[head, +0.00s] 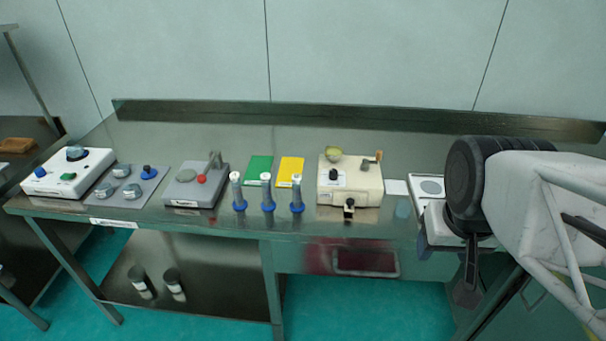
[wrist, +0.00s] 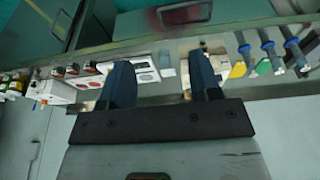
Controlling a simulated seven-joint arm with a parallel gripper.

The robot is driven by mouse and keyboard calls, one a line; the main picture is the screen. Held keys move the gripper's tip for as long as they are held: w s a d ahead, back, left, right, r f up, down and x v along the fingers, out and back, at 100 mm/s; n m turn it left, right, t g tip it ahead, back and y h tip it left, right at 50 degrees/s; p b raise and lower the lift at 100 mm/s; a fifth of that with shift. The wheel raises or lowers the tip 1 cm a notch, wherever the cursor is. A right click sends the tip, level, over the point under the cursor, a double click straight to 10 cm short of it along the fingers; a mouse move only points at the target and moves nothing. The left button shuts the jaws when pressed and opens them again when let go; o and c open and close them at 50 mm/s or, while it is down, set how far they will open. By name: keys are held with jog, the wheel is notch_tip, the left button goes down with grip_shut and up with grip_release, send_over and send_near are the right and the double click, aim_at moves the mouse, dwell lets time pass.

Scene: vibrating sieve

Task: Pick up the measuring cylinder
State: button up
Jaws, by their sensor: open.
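Three grey measuring cylinders with blue bases stand in a row near the front edge of the steel table: a left one (head: 237,190), a middle one (head: 266,190) and a right one (head: 297,192). They also show at the upper right of the wrist view, where one cylinder (wrist: 246,55) is nearest the fingers. My gripper (wrist: 163,75) is open and empty, its two dark blue fingers apart. In the head view my gripper (head: 469,280) is at the far right, pointing down and well away from the cylinders.
A cream machine (head: 350,185) stands right of the cylinders. Green (head: 259,168) and yellow (head: 290,170) pads lie behind them. A grey device (head: 195,185) is to their left. A white scale-like device (head: 431,187) is beside my arm. A low back ledge (head: 350,117) runs behind.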

jog(key=w+f+n+t, duration=0.1)
jog(key=w+f+t, duration=0.2)
jog(key=w, duration=0.7)
jog(key=n+t+y, duration=0.4)
jog(key=n+y, duration=0.4)
jog(key=y, duration=0.2)
send_near(300, 185)
jog(key=x, duration=0.4)
jog(key=shift+s+r, duration=0.1)
jog(key=shift+s, duration=0.1)
jog(key=shift+x, duration=1.3)
jog(key=shift+w, duration=0.1)
jog(key=shift+x, duration=2.55)
